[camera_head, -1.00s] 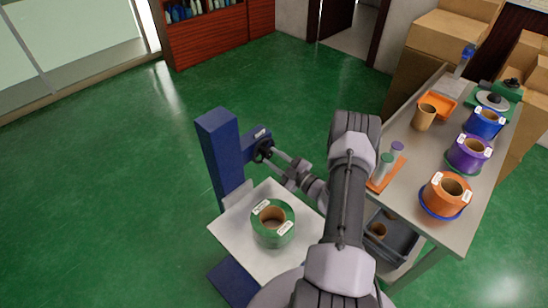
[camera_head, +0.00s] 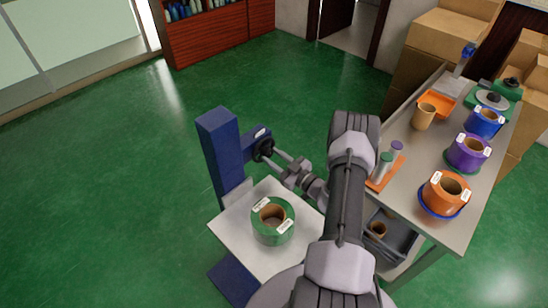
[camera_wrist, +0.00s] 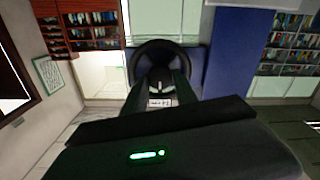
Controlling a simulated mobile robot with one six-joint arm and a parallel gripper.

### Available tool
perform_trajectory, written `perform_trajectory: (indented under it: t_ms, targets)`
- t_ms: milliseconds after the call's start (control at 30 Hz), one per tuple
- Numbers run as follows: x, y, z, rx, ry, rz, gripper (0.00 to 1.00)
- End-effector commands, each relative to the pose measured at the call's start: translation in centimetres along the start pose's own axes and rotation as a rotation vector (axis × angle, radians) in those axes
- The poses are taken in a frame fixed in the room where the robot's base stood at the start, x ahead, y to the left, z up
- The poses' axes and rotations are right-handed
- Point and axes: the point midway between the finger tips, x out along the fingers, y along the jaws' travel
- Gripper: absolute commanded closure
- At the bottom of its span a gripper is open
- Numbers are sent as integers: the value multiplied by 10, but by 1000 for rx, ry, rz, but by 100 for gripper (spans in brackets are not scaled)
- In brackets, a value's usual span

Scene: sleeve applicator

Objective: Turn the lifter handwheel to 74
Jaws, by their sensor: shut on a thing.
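The lifter is a blue column (camera_head: 220,150) with a white platform (camera_head: 236,240) low on its front. Its black handwheel (camera_head: 263,149) is on the side bracket near the column top. A green roll (camera_head: 273,222) with a brown core sits on the platform.
A grey table (camera_head: 425,150) at the right holds orange (camera_head: 446,193), purple (camera_head: 468,152) and blue (camera_head: 485,123) rolls. A grey bin (camera_head: 395,240) is below it. Cardboard boxes (camera_head: 445,45) stand behind. The green floor at left is clear.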

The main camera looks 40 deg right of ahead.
Motion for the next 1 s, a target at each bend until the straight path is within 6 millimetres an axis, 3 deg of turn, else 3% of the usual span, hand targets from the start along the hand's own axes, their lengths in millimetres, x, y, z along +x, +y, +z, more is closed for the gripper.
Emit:
perform_trajectory:
  t_ms: [333,367,433,467,800,867,1000]
  targets:
    - [0,0,0,2,-1,-1,100]
    - [0,0,0,1,-1,-1,60]
    - [0,0,0,1,-1,0,47]
    - [0,0,0,1,-1,0,45]
    - [-4,0,0,0,-1,1,45]
    - [-12,1,0,1,-2,2,45]
    - [-50,2,-1,4,-3,7,45]
